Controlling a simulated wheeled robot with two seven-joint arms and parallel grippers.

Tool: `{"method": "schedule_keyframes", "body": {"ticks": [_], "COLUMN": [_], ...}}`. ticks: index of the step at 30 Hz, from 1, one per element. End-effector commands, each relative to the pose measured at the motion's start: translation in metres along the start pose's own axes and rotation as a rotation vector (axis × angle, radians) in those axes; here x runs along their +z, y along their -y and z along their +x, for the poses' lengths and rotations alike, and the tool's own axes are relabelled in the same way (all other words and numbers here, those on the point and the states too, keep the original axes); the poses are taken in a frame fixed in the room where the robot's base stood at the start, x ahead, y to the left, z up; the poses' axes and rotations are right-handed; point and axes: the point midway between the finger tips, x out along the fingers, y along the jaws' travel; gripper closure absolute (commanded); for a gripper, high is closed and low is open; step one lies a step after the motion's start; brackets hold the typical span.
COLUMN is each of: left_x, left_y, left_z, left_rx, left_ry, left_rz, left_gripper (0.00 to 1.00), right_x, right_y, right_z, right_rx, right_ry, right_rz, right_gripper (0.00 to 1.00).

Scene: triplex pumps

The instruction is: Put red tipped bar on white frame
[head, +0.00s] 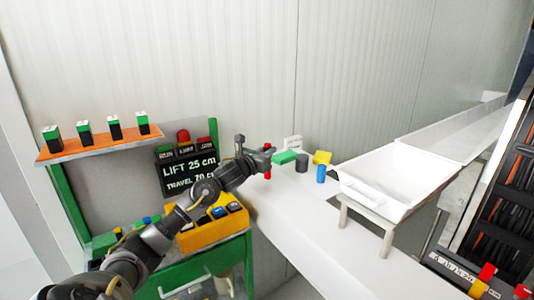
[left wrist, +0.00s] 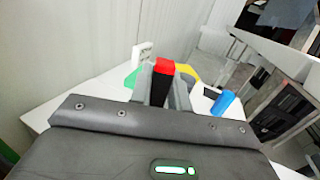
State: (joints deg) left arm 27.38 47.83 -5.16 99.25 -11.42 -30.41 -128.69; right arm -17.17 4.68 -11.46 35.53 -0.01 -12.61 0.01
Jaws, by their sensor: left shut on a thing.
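My left gripper (head: 262,160) is shut on the red tipped bar (head: 267,174), above the white bench near its left end. Red shows above and below the fingers in the head view. In the left wrist view the bar's red top and black body (left wrist: 164,70) stand between the fingers. The white frame (head: 292,143) stands upright behind the green block, just right of the gripper in the picture. It also shows in the left wrist view (left wrist: 143,52), beyond the bar and apart from it. My right gripper is not in view.
A green block (head: 283,158), dark cylinder (head: 302,162), yellow block (head: 322,158) and blue cylinder (head: 321,173) stand close together on the white bench (head: 300,215). A white tray (head: 400,175) is to the right. A yellow bin (head: 205,236) and orange shelf (head: 100,147) are left.

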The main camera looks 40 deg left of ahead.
Motion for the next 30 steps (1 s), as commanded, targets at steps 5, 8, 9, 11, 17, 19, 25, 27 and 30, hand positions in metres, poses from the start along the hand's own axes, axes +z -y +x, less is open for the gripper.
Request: {"method": "schedule_keyframes", "body": {"ticks": [5, 8, 9, 11, 17, 19, 25, 27, 30], "left_x": [-0.002, -0.002, -0.002, -0.002, 0.001, -0.001, -0.004, -0.005, -0.004], "left_y": [0.0, 0.0, 0.0, 0.0, 0.0, 0.0, 0.0, 0.0, 0.0], "left_z": [0.0, 0.0, 0.0, 0.0, 0.0, -0.004, -0.039, -0.056, -0.077], "left_rx": [0.0, 0.0, 0.0, 0.0, 0.0, 0.0, -0.002, -0.001, -0.001], "left_ry": [0.0, 0.0, 0.0, 0.0, 0.0, -0.001, -0.002, -0.003, -0.003], "left_rz": [0.0, 0.0, 0.0, 0.0, 0.0, 0.002, 0.007, 0.008, 0.006], "left_gripper": [0.72, 0.6, 0.6, 0.6, 0.6, 0.6, 0.6, 0.6, 0.6], "right_x": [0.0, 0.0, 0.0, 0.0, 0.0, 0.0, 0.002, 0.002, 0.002], "right_y": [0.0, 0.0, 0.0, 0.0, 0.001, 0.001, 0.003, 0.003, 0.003], "right_z": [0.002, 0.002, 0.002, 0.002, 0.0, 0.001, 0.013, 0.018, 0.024], "right_rx": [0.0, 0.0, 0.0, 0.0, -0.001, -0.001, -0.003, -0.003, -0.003], "right_ry": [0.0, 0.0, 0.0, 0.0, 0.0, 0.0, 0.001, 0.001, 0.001], "right_rz": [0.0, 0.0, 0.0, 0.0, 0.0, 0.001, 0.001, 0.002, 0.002], "right_gripper": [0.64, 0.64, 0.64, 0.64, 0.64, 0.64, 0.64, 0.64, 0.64]}}
